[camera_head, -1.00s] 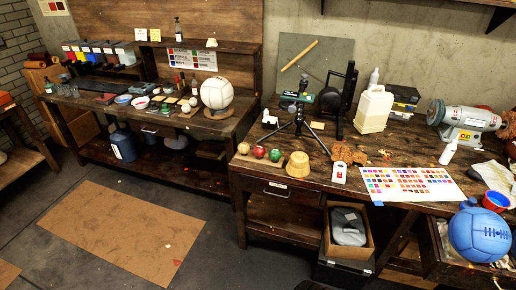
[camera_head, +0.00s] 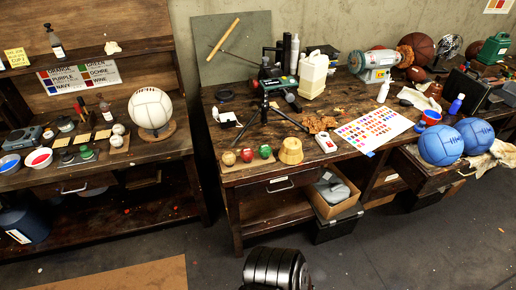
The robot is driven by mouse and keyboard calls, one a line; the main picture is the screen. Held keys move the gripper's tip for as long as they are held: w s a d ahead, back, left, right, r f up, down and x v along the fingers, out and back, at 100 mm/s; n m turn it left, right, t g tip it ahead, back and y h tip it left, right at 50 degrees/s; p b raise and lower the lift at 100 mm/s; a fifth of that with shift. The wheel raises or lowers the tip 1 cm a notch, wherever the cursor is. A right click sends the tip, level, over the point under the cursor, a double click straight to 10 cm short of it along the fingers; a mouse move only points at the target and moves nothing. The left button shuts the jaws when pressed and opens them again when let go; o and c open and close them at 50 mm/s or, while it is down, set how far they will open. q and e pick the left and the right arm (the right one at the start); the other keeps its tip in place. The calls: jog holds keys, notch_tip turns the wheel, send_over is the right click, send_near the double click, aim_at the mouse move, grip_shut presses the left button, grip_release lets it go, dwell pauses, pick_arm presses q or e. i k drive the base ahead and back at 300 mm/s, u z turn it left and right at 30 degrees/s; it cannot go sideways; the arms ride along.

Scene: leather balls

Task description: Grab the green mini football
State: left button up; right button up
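The green mini football (camera_head: 265,152) is the rightmost of three small balls in a row near the front left edge of the middle workbench (camera_head: 215,110). A red mini ball (camera_head: 246,155) sits just left of it and a tan one (camera_head: 228,158) is at the row's left end. A dark, ridged part of my own arm shows at the bottom middle, below the bench front. Neither gripper's fingers show.
A black tripod (camera_head: 268,118) stands just behind the balls. Two blue balls (camera_head: 440,145) (camera_head: 475,135) are on an open drawer. An open box (camera_head: 332,190) sits below. Floor in front is clear.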

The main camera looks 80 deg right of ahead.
aim_at(264, 150)
jog(key=z, duration=0.55)
jog(key=i, duration=1)
jog(key=z, duration=0.8)
